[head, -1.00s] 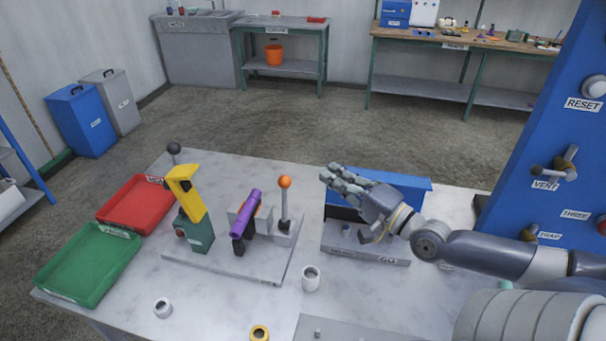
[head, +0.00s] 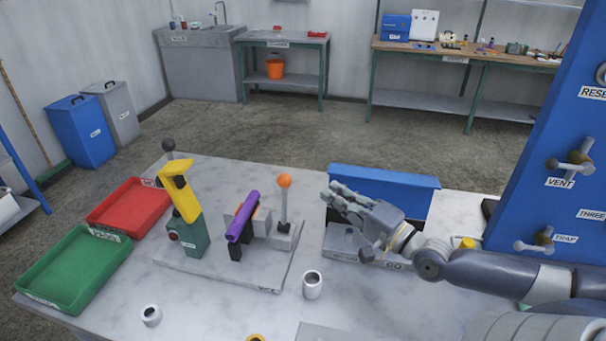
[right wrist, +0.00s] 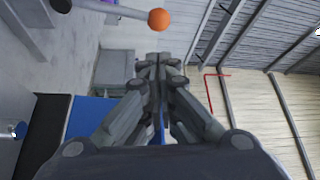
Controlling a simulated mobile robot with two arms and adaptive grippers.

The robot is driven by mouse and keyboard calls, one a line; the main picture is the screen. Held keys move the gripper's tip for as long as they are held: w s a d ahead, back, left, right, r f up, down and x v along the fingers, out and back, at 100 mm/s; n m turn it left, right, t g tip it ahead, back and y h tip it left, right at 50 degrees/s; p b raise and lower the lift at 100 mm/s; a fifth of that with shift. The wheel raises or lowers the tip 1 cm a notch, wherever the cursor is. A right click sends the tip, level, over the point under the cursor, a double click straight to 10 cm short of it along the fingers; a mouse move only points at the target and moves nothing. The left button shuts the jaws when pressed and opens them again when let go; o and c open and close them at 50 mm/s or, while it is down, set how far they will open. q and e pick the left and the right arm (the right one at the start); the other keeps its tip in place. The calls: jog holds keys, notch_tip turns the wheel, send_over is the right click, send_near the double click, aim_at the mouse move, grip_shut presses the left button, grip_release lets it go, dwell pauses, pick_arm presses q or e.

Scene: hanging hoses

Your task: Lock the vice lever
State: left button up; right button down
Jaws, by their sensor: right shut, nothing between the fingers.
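The vice (head: 268,226) stands on a grey base plate on the table, with a label reading VICE at its front edge. A purple bar (head: 242,217) lies tilted in its jaws. The vice lever (head: 283,205) stands nearly upright at the right of the jaws, with an orange ball on top. The orange ball also shows in the right wrist view (right wrist: 158,19), at the top. My right gripper (head: 335,194) is shut and empty, to the right of the lever and apart from it, in front of a blue panel. My left gripper is not in view.
A yellow and green device (head: 185,215) with a black-knobbed lever shares the plate. Red (head: 130,206) and green (head: 72,268) trays lie at the left. A white cup (head: 312,285) stands in front of the plate. A blue panel with valves (head: 550,170) rises at the right.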

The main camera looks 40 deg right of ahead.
jog(key=shift+w, duration=0.1)
send_over(285, 202)
jog(key=d, duration=0.6)
jog(key=shift+w+a+r+p, duration=0.2)
jog(key=shift+w+r+p, duration=0.1)
jog(key=shift+r+p, duration=0.15)
